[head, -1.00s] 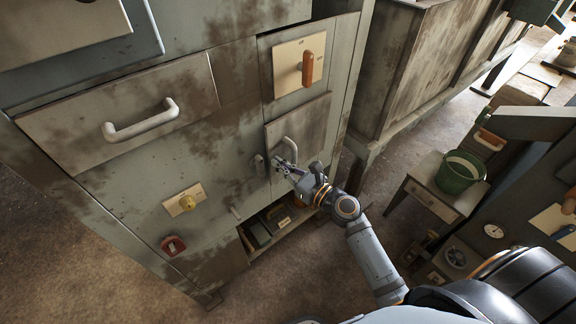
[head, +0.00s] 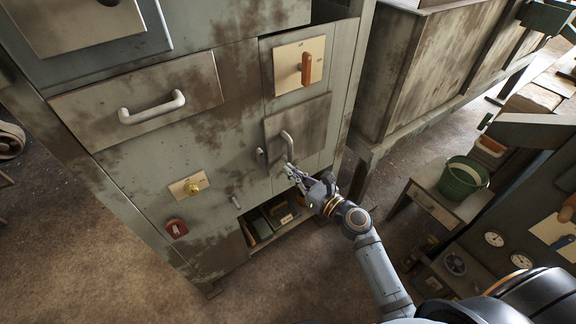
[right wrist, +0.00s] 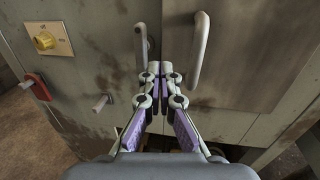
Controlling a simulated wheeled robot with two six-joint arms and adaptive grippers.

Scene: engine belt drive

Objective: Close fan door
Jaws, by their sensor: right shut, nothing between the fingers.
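A small grey stained door (head: 309,122) with a curved metal handle (head: 287,146) sits low on the right of the cabinet front, and I take it as the fan door. Its face looks about flush with the cabinet; I cannot tell whether a small gap stays. In the right wrist view the door (right wrist: 252,60) fills the upper right, with its handle (right wrist: 200,50). My right gripper (head: 288,169) is shut and empty, just below the handle. In the right wrist view its fingertips (right wrist: 160,68) lie between the handle and a short lever (right wrist: 141,46). My left gripper is not in view.
Above the door is a panel with an orange switch handle (head: 306,68). A yellow knob (head: 191,188), a red part (head: 176,228) and a small lever (head: 236,201) stick out at left. An open shelf (head: 268,238) lies below. A green bucket (head: 463,178) stands on a side table.

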